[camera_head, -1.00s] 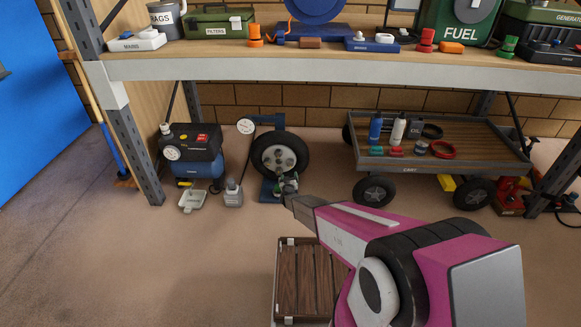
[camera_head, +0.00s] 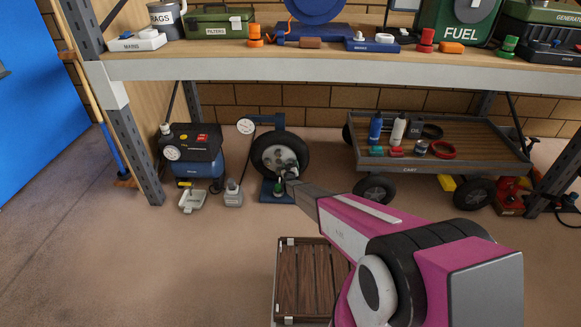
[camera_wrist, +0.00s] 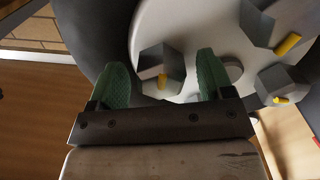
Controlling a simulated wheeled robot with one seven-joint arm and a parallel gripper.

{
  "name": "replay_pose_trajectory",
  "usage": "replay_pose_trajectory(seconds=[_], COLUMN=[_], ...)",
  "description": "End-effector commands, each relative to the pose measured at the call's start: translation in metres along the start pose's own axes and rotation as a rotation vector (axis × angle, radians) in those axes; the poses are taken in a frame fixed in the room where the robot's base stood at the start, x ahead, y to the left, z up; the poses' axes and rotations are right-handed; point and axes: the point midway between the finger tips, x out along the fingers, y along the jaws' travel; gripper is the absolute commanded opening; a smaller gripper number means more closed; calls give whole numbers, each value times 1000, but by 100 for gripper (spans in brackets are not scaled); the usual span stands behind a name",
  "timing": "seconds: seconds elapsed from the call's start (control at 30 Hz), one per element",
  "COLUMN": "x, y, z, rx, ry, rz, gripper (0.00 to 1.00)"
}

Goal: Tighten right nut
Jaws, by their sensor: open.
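The wheel (camera_head: 298,140) has a black tyre and a pale hub, and stands upright on a blue stand under the shelf. In the wrist view the hub (camera_wrist: 190,25) fills the upper part. Several grey nuts with yellow marks sit on it. One nut (camera_wrist: 151,62) lies between my green fingertips, with visible space on both sides. Two other nuts (camera_wrist: 259,22) (camera_wrist: 288,84) are to the right. My gripper (camera_wrist: 163,80) is open and faces the hub. In the head view my gripper (camera_head: 286,174) covers the hub's lower right part. I cannot tell whether it touches the hub.
A blue compressor (camera_head: 197,160) stands left of the wheel, with a small grey can (camera_head: 233,194) between. A cart (camera_head: 440,168) loaded with bottles and rings is to the right. A slatted wooden crate (camera_head: 301,280) is on the floor below my arm. The shelf edge (camera_head: 330,70) runs above.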

Motion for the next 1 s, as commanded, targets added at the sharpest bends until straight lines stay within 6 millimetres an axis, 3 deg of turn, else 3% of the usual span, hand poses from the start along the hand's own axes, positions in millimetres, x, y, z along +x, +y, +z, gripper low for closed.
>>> replay_pose_trajectory(seconds=[0.07, 0.1, 0.23, 0.67, 1.0], x=[0, 0, 0, 0, 0], y=[0, 0, 0, 0, -1], z=[0, 0, 0, 0, -1], rx=[0, 0, 0, 59, 307], ry=[0, 0, 0, 0, 0], rz=[0, 0, 0, 0, 0], gripper=[74, 67, 25, 25, 25])
